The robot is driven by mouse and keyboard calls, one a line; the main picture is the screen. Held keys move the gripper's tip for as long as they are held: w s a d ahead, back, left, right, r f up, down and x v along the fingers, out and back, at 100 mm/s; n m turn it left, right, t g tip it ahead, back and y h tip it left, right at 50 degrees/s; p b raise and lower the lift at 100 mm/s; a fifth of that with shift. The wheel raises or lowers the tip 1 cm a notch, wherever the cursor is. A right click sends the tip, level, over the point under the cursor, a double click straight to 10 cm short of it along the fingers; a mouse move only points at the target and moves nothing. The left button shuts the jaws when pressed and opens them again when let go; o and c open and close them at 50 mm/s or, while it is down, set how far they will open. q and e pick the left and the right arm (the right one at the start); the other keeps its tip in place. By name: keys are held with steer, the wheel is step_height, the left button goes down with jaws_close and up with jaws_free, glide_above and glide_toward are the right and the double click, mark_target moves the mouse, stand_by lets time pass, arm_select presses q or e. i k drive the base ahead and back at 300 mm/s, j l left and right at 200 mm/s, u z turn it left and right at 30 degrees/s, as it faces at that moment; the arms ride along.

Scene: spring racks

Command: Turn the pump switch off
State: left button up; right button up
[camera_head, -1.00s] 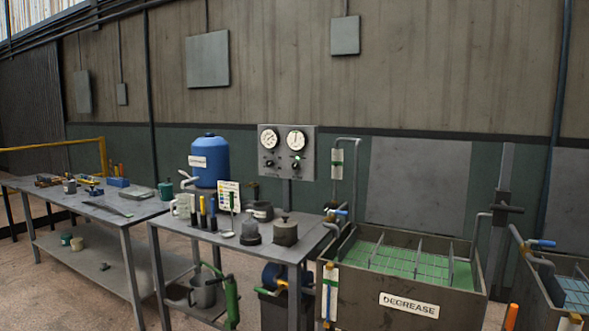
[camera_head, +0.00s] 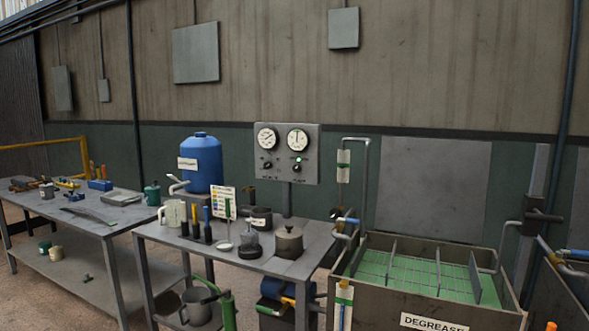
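A grey control panel (camera_head: 287,153) stands on a post behind the middle table. It carries two round white dials side by side, a left dial (camera_head: 267,138) and a right dial (camera_head: 298,139). Below them are two dark knobs, a left knob (camera_head: 267,166) and a right knob (camera_head: 297,168). A small green light (camera_head: 299,158) shows just above the right knob. The lettering under the knobs is too small to read, so I cannot tell which one is the pump switch. Neither of my grippers is in view.
A tank marked DEGREASE (camera_head: 390,302) with green liquid is at the right. Another workbench (camera_head: 95,222) is at the left. Floor shows at the lower left.

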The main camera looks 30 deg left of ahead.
mark_target(296, 168)
steer(key=i+j, duration=0.15)
steer(key=j, duration=0.25)
steer(key=i+j+z, duration=0.1)
steer(key=j, duration=0.25)
steer(key=i+j, duration=0.2)
steer(key=j, duration=0.2)
steer(key=i+j+z, duration=0.1)
steer(key=j, duration=0.3)
steer(key=i+j, duration=0.15)
steer(key=j, duration=0.25)
steer(key=i+j+z, duration=0.1)
steer(key=j, duration=0.3)
steer(key=i+j, duration=0.15)
steer(key=j, duration=0.25)
steer(key=i+j+z, duration=0.1)
steer(key=j, duration=0.3)
